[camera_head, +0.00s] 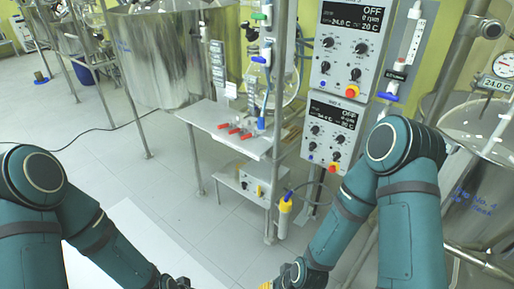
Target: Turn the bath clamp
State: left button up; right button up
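I cannot tell for certain which part is the bath clamp. Three small red-handled pieces (233,130) lie on a white shelf (212,116) in the middle of the head view. Beside them a round glass flask (257,82) with blue fittings is mounted on a metal post. A yellow-capped cylinder (285,206) hangs lower, at the right of the shelf frame. My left arm comes in from the left and my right arm from the right. Neither hand is near the shelf.
Two control boxes (345,45) with knobs and "OFF" displays stand right of the flask. A large steel vessel (165,55) is behind at the left, another (478,200) at the far right. A small control box (252,186) sits below the shelf. Open tiled floor (125,172) lies at left.

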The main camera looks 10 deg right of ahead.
aim_at(244, 137)
jog(key=k+l, duration=0.2)
jog(key=k, duration=0.15)
jog(key=k+l, duration=0.25)
jog(key=i+j, duration=0.1)
jog(key=i, duration=0.4)
jog(key=i+j+z, duration=0.15)
jog(key=i, duration=0.35)
jog(key=i+j, duration=0.15)
jog(key=i, duration=0.35)
jog(key=i+j+z, duration=0.1)
jog(key=i, duration=0.35)
jog(key=i+j+z, duration=0.1)
jog(key=i+j, duration=0.15)
jog(key=i, duration=0.25)
